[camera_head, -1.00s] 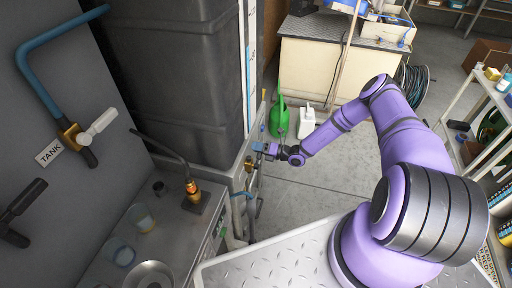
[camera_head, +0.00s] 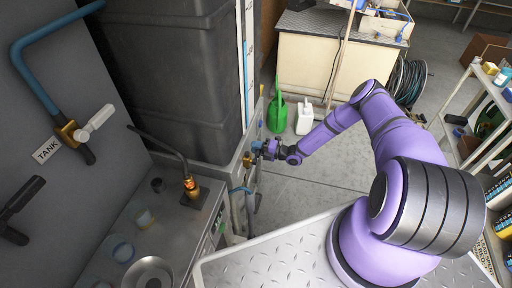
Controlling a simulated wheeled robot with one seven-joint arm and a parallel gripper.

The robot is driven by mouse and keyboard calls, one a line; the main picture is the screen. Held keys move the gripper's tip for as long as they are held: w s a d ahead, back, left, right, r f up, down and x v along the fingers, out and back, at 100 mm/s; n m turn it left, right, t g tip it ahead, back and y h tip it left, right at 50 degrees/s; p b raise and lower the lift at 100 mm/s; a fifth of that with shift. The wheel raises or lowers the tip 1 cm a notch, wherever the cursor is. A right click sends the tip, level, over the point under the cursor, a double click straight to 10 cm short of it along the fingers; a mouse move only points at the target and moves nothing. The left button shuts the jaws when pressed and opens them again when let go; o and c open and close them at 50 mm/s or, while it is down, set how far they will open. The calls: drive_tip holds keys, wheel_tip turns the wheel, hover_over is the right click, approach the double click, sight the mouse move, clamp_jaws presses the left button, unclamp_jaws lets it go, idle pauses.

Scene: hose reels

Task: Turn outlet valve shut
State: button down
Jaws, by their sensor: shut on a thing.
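My gripper (camera_head: 262,147) is at the end of my purple arm, against the side of the bench beside the black tank (camera_head: 175,75). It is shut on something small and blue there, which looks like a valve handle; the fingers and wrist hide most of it. The outlet valve's body and the handle's exact angle are too small to make out.
A green watering can (camera_head: 277,115) and a white jug (camera_head: 305,118) stand on the floor beyond my gripper. A bench with a metal top (camera_head: 165,235) holds a brass fitting, jars and a bowl. A shelf (camera_head: 480,125) stands at right. Floor below my forearm is clear.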

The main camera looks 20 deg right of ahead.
idle(0.3)
drive_tip(key=c, duration=0.9)
unclamp_jaws()
drive_tip(key=v, duration=1.1)
